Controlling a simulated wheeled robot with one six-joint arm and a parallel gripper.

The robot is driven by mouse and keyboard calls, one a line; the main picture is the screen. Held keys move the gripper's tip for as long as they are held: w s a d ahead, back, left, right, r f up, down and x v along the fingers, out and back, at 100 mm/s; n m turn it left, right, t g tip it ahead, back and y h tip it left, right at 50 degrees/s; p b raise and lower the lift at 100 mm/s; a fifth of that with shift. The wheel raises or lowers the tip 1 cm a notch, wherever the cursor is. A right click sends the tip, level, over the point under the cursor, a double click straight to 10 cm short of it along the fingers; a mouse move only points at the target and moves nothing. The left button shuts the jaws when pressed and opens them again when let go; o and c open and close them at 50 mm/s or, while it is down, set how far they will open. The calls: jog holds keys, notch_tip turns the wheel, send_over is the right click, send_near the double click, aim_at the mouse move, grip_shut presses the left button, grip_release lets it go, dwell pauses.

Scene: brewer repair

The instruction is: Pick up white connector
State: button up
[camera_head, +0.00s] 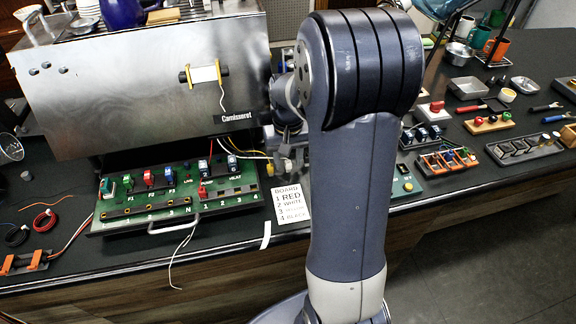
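I cannot make out a clear white connector. White wires (243,152) run from under the steel brewer (140,85) toward my gripper, and their ends are hidden there. A loose white wire (181,253) hangs over the counter's front edge from the green board (155,217). A red connector (203,191) sits in the board's right-hand row of slots. My gripper (287,165) is right of the board, just above a printed card (290,206). My arm hides part of it, and its fingers are too small and dark to tell whether they hold anything.
The card lists red, white and black. Several coloured switches stand along the board's back row. An orange-clamped cable (25,262) lies at the left. Trays, tools and small fixtures, including a fuse rack (446,162), crowd the right counter. My arm blocks the middle.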

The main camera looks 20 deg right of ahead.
grip_shut()
dwell(0.4)
